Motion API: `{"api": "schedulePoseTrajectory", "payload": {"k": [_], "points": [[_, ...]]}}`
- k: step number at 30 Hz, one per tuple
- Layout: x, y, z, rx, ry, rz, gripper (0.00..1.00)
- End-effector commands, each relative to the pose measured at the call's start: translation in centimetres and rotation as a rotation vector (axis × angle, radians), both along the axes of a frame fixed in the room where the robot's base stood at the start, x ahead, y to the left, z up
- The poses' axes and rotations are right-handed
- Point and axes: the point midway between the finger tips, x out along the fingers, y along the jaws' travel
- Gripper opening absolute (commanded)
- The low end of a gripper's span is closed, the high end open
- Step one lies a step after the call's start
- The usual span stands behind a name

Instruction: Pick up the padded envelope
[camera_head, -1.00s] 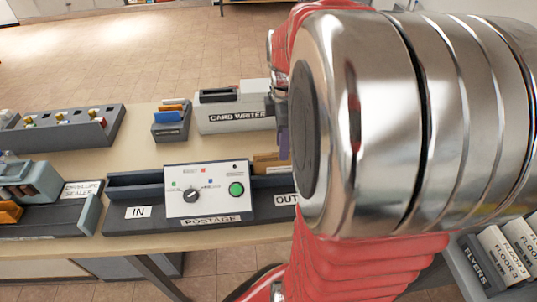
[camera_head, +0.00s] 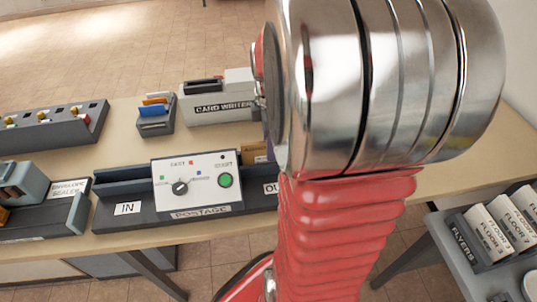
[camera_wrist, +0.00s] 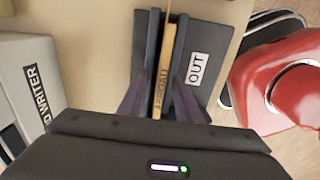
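The padded envelope (camera_wrist: 164,65) is a thin tan-brown piece standing on edge in the OUT tray of the postage machine (camera_head: 198,183). In the head view only a bit of tan (camera_head: 254,151) shows beside my arm. My gripper (camera_wrist: 162,92) is over the tray in the wrist view, its two purple fingers spread on either side of the envelope. A gap shows between the envelope and the left finger; contact on the right side is hard to tell. My arm hides most of the gripper in the head view.
The card writer (camera_head: 220,105) stands close behind the postage machine. A small card holder (camera_head: 155,118), a grey rack (camera_head: 45,130) and the envelope sealer (camera_head: 30,205) are to the left. A flyers and floor sorter (camera_head: 480,245) is at the lower right.

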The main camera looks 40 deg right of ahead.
Motion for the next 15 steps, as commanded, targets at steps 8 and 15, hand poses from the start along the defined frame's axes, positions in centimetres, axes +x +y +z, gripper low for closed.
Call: {"api": "schedulePoseTrajectory", "payload": {"k": [8,15], "points": [[0.00,-0.01,0.02,0.000,0.000,0.000,0.22],[0.00,-0.01,0.03,0.000,0.000,0.000,0.05]]}}
